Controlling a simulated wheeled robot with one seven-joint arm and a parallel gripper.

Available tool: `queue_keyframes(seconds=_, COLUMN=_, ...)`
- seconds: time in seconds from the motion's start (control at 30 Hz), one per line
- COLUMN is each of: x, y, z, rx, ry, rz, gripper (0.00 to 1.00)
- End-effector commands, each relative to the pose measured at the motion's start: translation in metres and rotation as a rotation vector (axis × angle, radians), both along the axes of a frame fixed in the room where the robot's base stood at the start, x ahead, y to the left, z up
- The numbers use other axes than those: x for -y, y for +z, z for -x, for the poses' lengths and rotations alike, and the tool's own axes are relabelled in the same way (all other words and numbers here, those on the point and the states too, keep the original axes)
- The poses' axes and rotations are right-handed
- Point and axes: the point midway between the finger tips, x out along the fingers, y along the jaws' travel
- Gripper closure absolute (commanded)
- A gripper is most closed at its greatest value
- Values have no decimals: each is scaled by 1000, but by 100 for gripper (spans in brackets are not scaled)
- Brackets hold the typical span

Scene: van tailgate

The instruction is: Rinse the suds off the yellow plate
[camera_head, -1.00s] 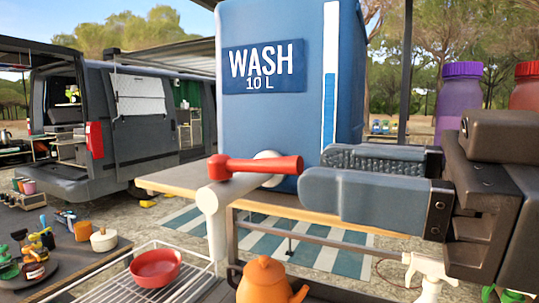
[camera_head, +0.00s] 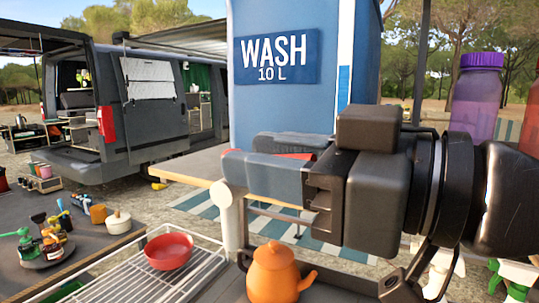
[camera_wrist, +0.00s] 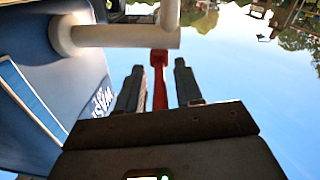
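The yellow plate is not in either view. The blue WASH 10 L water container (camera_head: 290,108) has a white tap (camera_head: 230,225) with a red lever (camera_head: 297,155). In the head view my gripper (camera_head: 243,161) is at the lever, its fingers hiding most of it. In the wrist view the lever (camera_wrist: 160,88) lies between the two fingers of my gripper (camera_wrist: 157,82), with a gap showing on each side. The gripper is open. The white tap pipe (camera_wrist: 115,36) runs just beyond the fingertips.
A red bowl (camera_head: 168,251) sits on a wire rack (camera_head: 125,285), with an orange teapot (camera_head: 272,272) beside it below my gripper. A purple-lidded bottle (camera_head: 477,95) stands at the right. Small bottles (camera_head: 50,243) and a white pot (camera_head: 118,222) are on the left table.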

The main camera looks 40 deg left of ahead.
Motion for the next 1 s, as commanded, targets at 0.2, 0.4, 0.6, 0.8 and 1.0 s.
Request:
queue_keyframes(seconds=0.2, x=0, y=0, z=0, rx=0, ry=0, rz=0, gripper=86)
queue_keyframes(seconds=0.4, x=0, y=0, z=0, rx=0, ry=1, rz=0, gripper=100)
queue_keyframes(seconds=0.6, x=0, y=0, z=0, rx=0, ry=1, rz=0, gripper=100)
queue_keyframes(seconds=0.8, x=-1, y=0, z=1, rx=0, ry=2, rz=0, gripper=100)
queue_keyframes(seconds=1.0, x=-1, y=-1, z=4, rx=2, ry=-60, rz=1, gripper=100)
